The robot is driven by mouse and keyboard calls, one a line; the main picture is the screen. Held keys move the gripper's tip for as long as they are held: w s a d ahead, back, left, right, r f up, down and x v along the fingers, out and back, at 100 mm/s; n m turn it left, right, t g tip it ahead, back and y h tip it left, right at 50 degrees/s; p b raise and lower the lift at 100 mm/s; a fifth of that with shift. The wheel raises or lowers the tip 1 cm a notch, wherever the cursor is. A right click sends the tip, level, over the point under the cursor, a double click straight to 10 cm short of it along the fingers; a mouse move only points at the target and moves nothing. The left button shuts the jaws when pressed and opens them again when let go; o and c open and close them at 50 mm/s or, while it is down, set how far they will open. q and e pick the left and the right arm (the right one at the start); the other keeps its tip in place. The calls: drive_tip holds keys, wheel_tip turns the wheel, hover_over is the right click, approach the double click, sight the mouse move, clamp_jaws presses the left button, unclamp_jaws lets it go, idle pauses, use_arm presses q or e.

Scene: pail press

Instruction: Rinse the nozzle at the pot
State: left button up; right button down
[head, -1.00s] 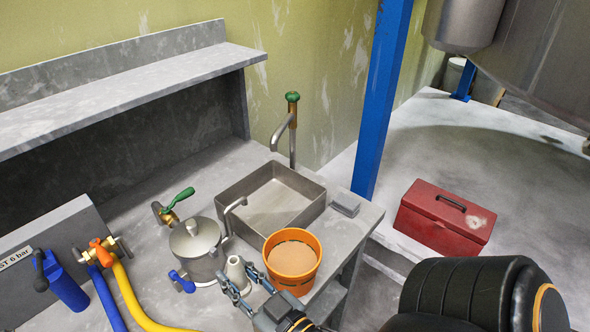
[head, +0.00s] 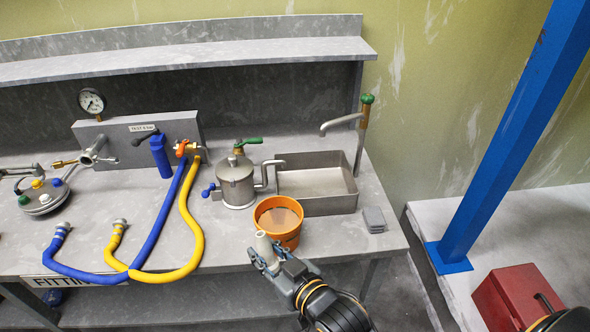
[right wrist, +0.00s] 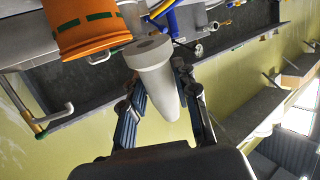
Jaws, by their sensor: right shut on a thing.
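My right gripper (head: 264,256) is shut on a pale grey, tapered nozzle (head: 263,243). In the right wrist view the nozzle (right wrist: 152,68) sits between the two fingers (right wrist: 165,105), its wide, holed end pointing away from my palm. In the head view the nozzle is upright, just in front and to the left of the orange pail (head: 280,237). The steel pot (head: 236,187) stands behind it to the left, with a lid, a blue-handled tap, a green-handled valve and a bent spout. My left gripper is not in view.
A steel sink (head: 318,205) with a green-topped tap (head: 362,125) is right of the pot. A grey block (head: 374,219) lies near the bench's right end. Blue (head: 72,270) and yellow (head: 190,235) hoses cover the bench to the left. A red toolbox (head: 512,297) is far right.

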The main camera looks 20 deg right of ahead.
drive_tip(key=w+a+n+g+y+p, duration=0.1)
drive_tip(key=w+a+n+g+p, duration=0.2)
drive_tip(key=w+g+p, duration=0.4)
drive_tip(key=w+d+r+p, duration=0.1)
drive_tip(key=w+d+r, duration=0.1)
drive_tip(key=w+d, duration=0.3)
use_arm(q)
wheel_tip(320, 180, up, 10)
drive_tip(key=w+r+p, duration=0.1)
use_arm(e)
drive_tip(key=g+h+b, duration=0.1)
drive_tip(key=g+b, duration=0.1)
drive_tip(key=b, duration=0.2)
hover_over(280, 226)
drive_tip(key=s+a, duration=0.1)
drive_tip(key=s, duration=0.4)
drive_tip(key=f, duration=0.9)
drive_tip(key=shift+w+a+f, duration=0.1)
drive_tip(key=shift+a+f, duration=0.1)
drive_tip(key=shift+f, duration=0.05)
use_arm(q)
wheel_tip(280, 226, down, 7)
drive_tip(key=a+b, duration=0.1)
drive_tip(key=b, duration=0.1)
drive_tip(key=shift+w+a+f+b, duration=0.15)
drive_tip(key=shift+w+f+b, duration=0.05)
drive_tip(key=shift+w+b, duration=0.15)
use_arm(e)
drive_tip(key=shift+f, duration=1.6)
